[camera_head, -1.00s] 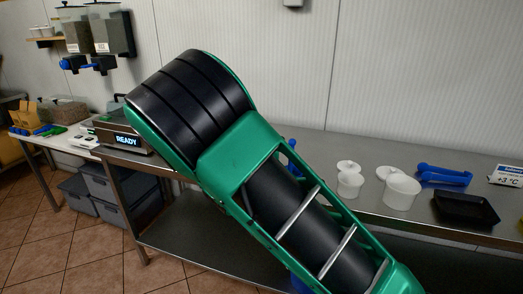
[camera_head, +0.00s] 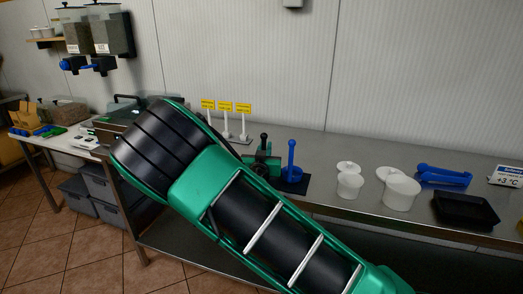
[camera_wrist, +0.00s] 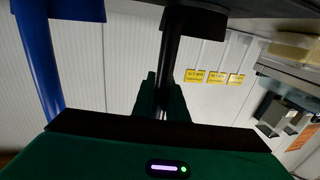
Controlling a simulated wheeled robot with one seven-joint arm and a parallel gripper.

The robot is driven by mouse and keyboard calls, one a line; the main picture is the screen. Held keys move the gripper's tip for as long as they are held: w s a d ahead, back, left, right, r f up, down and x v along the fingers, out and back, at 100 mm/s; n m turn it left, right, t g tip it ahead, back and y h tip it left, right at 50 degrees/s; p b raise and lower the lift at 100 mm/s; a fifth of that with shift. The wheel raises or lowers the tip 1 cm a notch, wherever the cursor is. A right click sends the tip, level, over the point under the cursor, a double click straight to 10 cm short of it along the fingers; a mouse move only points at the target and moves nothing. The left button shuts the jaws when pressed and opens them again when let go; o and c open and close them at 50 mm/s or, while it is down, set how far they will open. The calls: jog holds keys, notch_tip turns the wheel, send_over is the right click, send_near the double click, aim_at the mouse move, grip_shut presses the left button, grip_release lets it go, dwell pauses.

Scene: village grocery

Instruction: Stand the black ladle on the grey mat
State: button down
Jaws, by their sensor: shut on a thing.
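The black ladle (camera_head: 264,143) is in my gripper (camera_head: 263,160), roughly upright, with its dark top end showing above the fingers. In the wrist view my gripper (camera_wrist: 162,105) has its green fingers around the black handle (camera_wrist: 172,55). A blue ladle (camera_head: 291,158) stands upright just to the right, and its shaft also shows at the left of the wrist view (camera_wrist: 38,60). Both are over or at a dark grey mat (camera_head: 303,188) on the steel counter. My arm and gripper hide part of the mat. I cannot tell whether the black ladle's lower end touches it.
Yellow signs (camera_head: 226,107) stand behind my gripper near the wall. White tubs (camera_head: 400,192), a blue scoop-like item (camera_head: 443,177) and a black tray (camera_head: 465,209) are further right on the counter (camera_head: 340,150). A scale-like device stands left, partly behind my arm.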

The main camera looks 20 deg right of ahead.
jog(key=c, duration=1.8)
grip_release()
jog(key=shift+o, duration=0.2)
jog(key=v, duration=1.2)
jog(key=shift+r, duration=0.1)
